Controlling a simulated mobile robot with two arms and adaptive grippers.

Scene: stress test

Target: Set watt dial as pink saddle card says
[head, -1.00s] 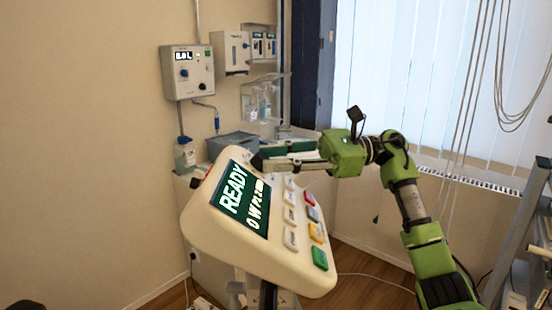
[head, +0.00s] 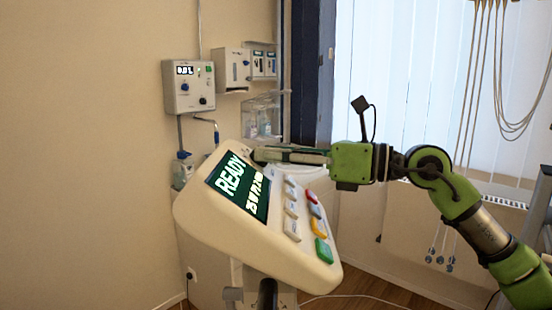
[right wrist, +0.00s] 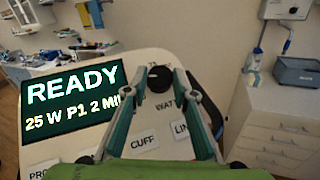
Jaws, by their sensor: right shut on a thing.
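The cream console (head: 190,215) stands tilted, with a dark display (head: 240,187) reading READY and a second line that the right wrist view (right wrist: 72,95) shows as 25 W P1 2 MIN, its end cut off. The dark watt dial (right wrist: 160,77) sits at the console's top edge, beside a WATT label. My right gripper (head: 258,155) is shut on the dial, with one finger on each side of it in the right wrist view (right wrist: 160,85). The fingers hide the dial in the head view. I see no pink saddle card. My left gripper is not in view.
Pale keys and red, yellow and green keys (head: 322,250) run down the console's right side. A wall unit (head: 188,88) with a small display hangs at left. A grey bin (right wrist: 297,72) stands on a white cabinet (right wrist: 275,112). Hanging cables (head: 500,80) are at upper right.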

